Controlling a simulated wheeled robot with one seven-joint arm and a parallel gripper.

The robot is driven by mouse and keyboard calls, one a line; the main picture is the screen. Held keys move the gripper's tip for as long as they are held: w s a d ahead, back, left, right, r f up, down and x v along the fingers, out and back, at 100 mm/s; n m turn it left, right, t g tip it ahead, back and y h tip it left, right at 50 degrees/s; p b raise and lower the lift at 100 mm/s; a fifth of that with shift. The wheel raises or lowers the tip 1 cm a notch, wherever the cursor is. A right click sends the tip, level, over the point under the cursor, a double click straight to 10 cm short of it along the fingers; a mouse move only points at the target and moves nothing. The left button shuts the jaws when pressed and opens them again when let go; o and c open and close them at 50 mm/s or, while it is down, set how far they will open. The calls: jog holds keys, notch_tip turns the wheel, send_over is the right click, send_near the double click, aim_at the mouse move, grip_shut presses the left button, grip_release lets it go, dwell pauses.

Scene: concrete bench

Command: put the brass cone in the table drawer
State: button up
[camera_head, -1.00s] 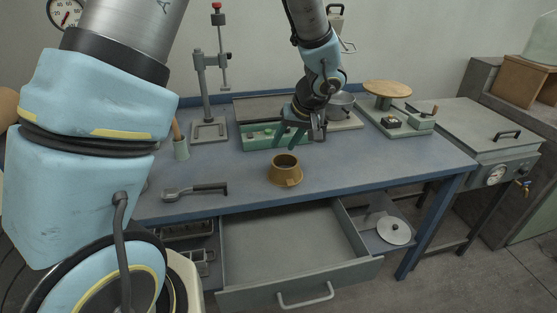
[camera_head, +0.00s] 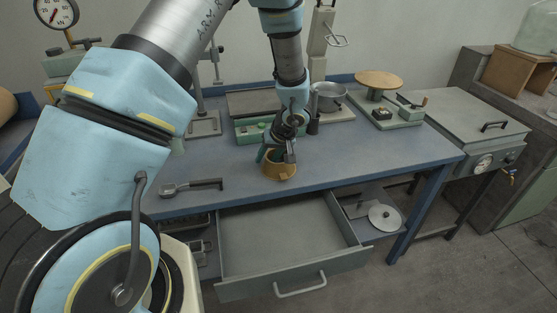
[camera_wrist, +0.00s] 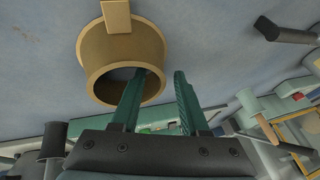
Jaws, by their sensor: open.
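The brass cone (camera_head: 279,171) stands on the blue bench top near its front edge, above the open drawer. It is hollow with a wide round mouth, and shows in the wrist view (camera_wrist: 153,45) with a flat tab on its side. My gripper (camera_head: 276,156) is open at the cone's mouth. In the wrist view its green fingers (camera_wrist: 160,72) are apart; the left one overlaps the mouth, the right one is outside the wall. Whether they touch the cone is unclear. The table drawer (camera_head: 245,289) is pulled out below the bench, and its visible floor is bare.
A dark-handled tool (camera_head: 195,186) lies left of the cone. A shelf with a white disc (camera_head: 385,217) is right of the drawer. The bench top right of the cone is clear.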

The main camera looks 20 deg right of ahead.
jog(key=shift+c, duration=0.4)
grip_shut()
dwell(1.0)
